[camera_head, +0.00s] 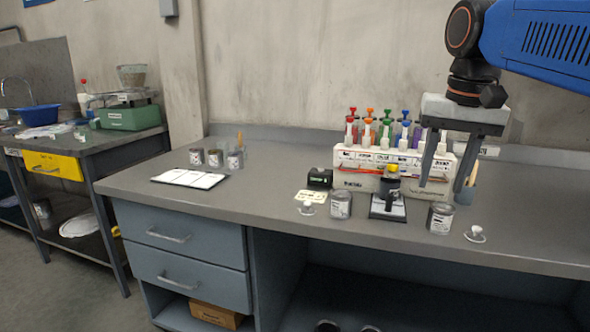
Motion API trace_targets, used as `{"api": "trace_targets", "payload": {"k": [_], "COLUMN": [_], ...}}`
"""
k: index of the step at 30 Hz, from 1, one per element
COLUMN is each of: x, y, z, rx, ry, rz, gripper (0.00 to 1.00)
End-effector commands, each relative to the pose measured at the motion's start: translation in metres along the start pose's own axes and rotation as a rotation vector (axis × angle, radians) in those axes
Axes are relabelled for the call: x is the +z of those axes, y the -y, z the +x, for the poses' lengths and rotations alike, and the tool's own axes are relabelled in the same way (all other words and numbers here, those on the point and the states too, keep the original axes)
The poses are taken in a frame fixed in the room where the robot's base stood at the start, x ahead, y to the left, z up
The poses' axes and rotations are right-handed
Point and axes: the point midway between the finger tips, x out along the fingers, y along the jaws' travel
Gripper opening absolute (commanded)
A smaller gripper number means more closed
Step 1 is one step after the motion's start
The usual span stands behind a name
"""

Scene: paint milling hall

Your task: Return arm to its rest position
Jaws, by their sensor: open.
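My gripper (446,176) hangs from my blue arm at the upper right. Its two grey fingers point down and stand apart, with nothing seen between them. They are in front of the right part of the white rack (362,181) of colored bottles. From this view I cannot tell how far the fingertips are above the bench (270,199). A small metal can (440,218) stands on the bench below the fingers.
A dark device (388,205) with a yellow-topped bottle, another can (341,204) and a black box (320,178) stand near the rack. Several cans and a white tile board (189,179) are farther left. A side table (85,147) holds a green scale (128,115).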

Motion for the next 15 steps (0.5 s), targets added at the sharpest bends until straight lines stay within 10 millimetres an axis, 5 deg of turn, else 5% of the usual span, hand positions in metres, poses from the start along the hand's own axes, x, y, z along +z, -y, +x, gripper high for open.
{"api": "trace_targets", "payload": {"k": [15], "x": [0.128], "y": [-0.054], "z": [0.178], "rx": [-0.034], "ry": [-0.176], "rz": [-0.243], "gripper": [0.42]}}
